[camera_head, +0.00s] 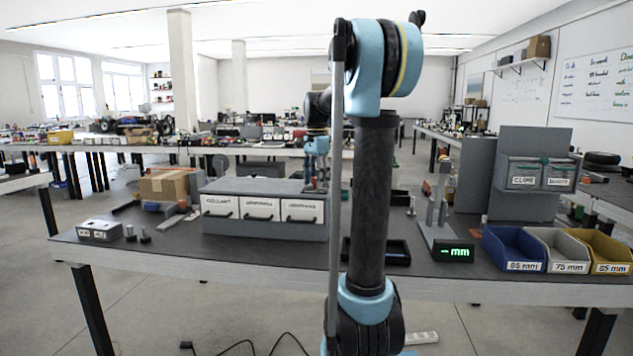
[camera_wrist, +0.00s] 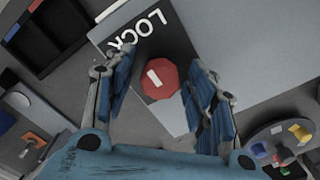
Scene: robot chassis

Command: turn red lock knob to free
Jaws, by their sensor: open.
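The red lock knob (camera_wrist: 160,78) is many-sided, with a short white bar on its face. It sits on a dark plate (camera_wrist: 178,40) with white lettering, of which "LOCK" is readable. In the wrist view my gripper (camera_wrist: 161,62) is open, with one blue-padded finger on each side of the knob and a gap on both sides. How deep the fingertips reach beside the knob is hard to tell. In the head view my gripper (camera_head: 316,187) points down at the right end of the grey drawer cabinet's top (camera_head: 250,187); the knob cannot be made out there.
A cardboard box (camera_head: 165,186) stands left of the cabinet. A black tray (camera_wrist: 45,50) shows in the wrist view, and a round holder with coloured pieces (camera_wrist: 280,148) at lower right. A "mm" display gauge (camera_head: 452,252) and blue, grey and yellow bins (camera_head: 513,250) stand on the right.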

